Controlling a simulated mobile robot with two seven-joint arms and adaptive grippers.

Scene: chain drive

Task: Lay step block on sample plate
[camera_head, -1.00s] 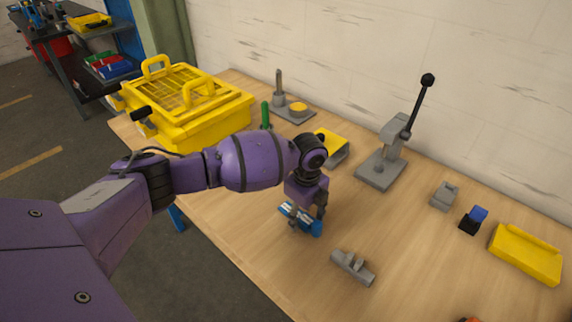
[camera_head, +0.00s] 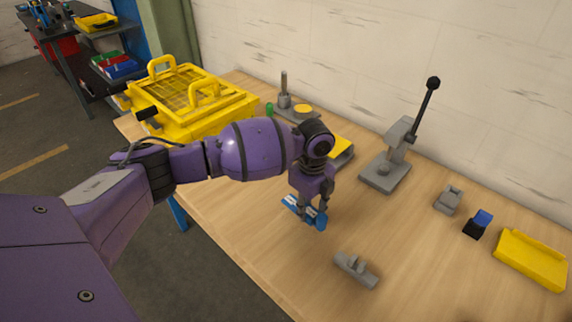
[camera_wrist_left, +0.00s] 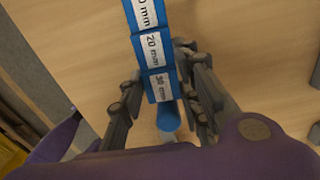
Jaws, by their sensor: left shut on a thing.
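The step block (camera_head: 293,203) is blue with white labels reading 20 mm and 30 mm in the left wrist view (camera_wrist_left: 154,50). My left gripper (camera_head: 308,203) is shut on it, with fingers on both sides, and holds it over the front part of the wooden table. A round blue piece (camera_wrist_left: 168,118) shows at the block's near end; I cannot tell whether it belongs to the block. No thing is clearly marked as the sample plate; a yellow-topped grey piece (camera_head: 341,150) is partly hidden behind my left wrist, and a yellow tray (camera_head: 531,260) lies at right. My right gripper is not in view.
A grey clamp-like part (camera_head: 355,268) lies in front of the gripper. A lever press (camera_head: 386,172), a grey block (camera_head: 448,199) and a blue-black part (camera_head: 478,223) stand to the right. A yellow cage box (camera_head: 185,105) stands at left. Bare table lies between them.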

